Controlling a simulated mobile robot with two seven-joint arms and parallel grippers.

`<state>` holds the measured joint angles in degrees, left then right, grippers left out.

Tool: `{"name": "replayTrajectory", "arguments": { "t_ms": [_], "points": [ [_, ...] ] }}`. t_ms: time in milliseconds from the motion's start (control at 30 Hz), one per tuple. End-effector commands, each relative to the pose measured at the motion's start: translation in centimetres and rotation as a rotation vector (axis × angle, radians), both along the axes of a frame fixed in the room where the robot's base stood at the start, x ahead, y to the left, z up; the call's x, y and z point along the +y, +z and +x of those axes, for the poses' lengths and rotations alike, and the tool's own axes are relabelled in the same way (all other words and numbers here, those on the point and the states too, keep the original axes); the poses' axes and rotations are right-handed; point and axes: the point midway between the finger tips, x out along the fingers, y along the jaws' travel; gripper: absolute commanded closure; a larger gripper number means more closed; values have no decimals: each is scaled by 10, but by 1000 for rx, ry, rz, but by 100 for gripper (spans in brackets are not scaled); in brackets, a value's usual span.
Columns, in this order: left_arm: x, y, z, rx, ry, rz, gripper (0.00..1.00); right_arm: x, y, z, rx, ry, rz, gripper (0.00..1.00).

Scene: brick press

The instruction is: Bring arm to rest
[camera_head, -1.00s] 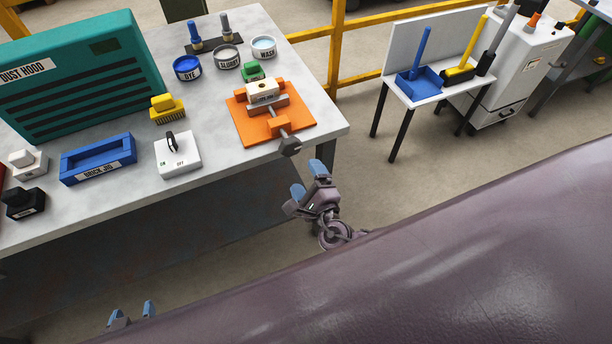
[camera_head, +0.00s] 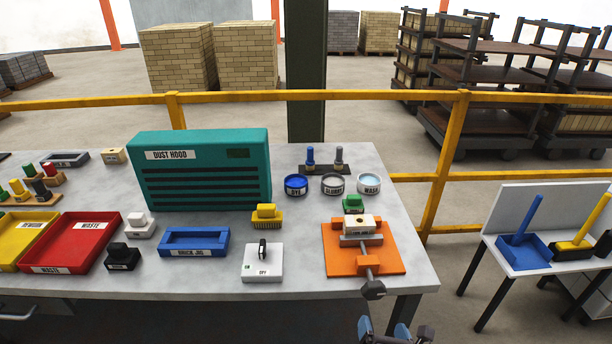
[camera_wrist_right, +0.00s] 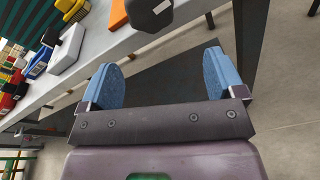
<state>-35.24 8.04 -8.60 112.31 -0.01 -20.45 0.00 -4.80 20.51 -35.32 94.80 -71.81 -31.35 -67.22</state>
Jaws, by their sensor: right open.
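My right gripper (camera_head: 382,328) shows at the bottom of the head view, in front of the bench's front edge and just below the dark knob of the orange vise. In the right wrist view its two blue fingertips (camera_wrist_right: 165,80) stand wide apart with nothing between them. The dark vise knob (camera_wrist_right: 148,14) is beyond the fingers, apart from them. My left gripper is not seen in the head view.
The grey bench (camera_head: 210,281) carries the orange vise (camera_head: 340,262) holding a brick, a white switch box (camera_head: 262,265), a blue brick jig (camera_head: 194,253) and a teal dust hood (camera_head: 203,190). A yellow railing (camera_head: 447,150) runs behind. A small stand (camera_head: 520,268) is at right.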

Motion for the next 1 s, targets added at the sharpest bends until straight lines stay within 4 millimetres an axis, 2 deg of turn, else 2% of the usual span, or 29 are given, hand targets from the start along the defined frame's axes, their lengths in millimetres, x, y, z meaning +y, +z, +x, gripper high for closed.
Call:
{"name": "replayTrajectory", "arguments": {
  "t_ms": [300, 600, 800, 1000],
  "points": [
    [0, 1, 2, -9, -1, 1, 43, -11, -1, -13, 183, -272, 1051, 12],
    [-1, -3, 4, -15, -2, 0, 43, -36, -1, -49, 275, -609, 2026, 12],
    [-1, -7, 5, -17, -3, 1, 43, -66, -4, -86, 239, -795, 2446, 12],
    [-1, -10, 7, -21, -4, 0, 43, -97, -21, -128, 150, -928, 2528, 12]
  ]
}}
